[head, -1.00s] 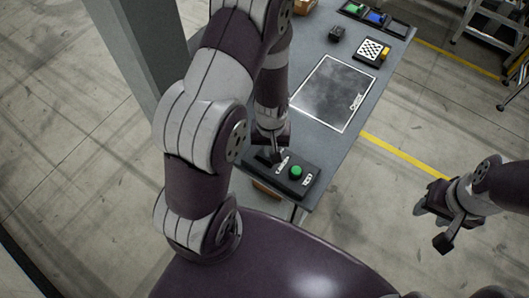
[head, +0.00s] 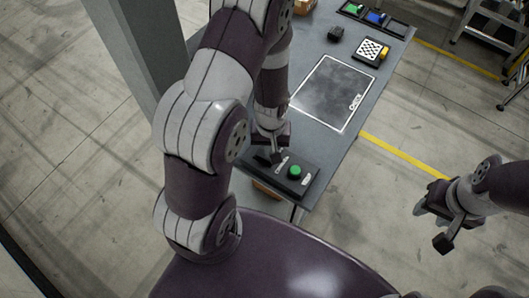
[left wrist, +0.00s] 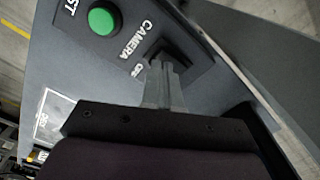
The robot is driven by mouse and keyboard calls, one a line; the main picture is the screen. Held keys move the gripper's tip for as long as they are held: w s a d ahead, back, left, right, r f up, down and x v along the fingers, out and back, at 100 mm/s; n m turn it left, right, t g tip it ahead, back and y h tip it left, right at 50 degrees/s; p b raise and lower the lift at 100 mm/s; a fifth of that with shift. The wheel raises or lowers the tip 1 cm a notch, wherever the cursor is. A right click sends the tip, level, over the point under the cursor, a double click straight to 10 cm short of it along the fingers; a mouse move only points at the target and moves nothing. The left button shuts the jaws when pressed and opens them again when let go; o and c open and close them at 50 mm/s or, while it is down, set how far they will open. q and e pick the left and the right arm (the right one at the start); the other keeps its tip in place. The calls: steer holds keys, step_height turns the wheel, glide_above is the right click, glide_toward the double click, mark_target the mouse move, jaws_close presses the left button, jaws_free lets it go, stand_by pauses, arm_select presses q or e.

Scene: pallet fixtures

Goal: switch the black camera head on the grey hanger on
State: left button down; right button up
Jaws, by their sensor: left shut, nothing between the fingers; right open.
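A dark control panel (head: 310,177) lies on the near end of the grey bench, with a round green button (head: 295,172) on it. In the left wrist view the panel bears the word CAMERA beside a dark switch part (left wrist: 180,50), with a partly hidden label that seems to read OFF. My left gripper (head: 277,157) is shut and empty, its tips (left wrist: 163,68) at that switch part and partly covering it; contact is unclear. My right gripper (head: 433,226) is open and empty, over the floor right of the bench. I cannot make out a camera head on a grey hanger.
The bench holds a dark framed plate (head: 332,93), a small black block (head: 336,34), a checkered pattern board (head: 371,50) and a dark tray (head: 396,29) with green and blue pieces. A grey post (head: 135,50) stands left of the bench.

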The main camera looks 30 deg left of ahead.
arm_select(q)
steer(key=shift+f+b, duration=0.75)
steer(key=shift+f, duration=0.3)
stand_by(0.7)
steer(key=shift+r, duration=0.1)
step_height(320, 180, up, 7)
steer(key=p, duration=0.6)
steer(key=shift+r+p, duration=0.1)
steer(key=shift+p, duration=0.3)
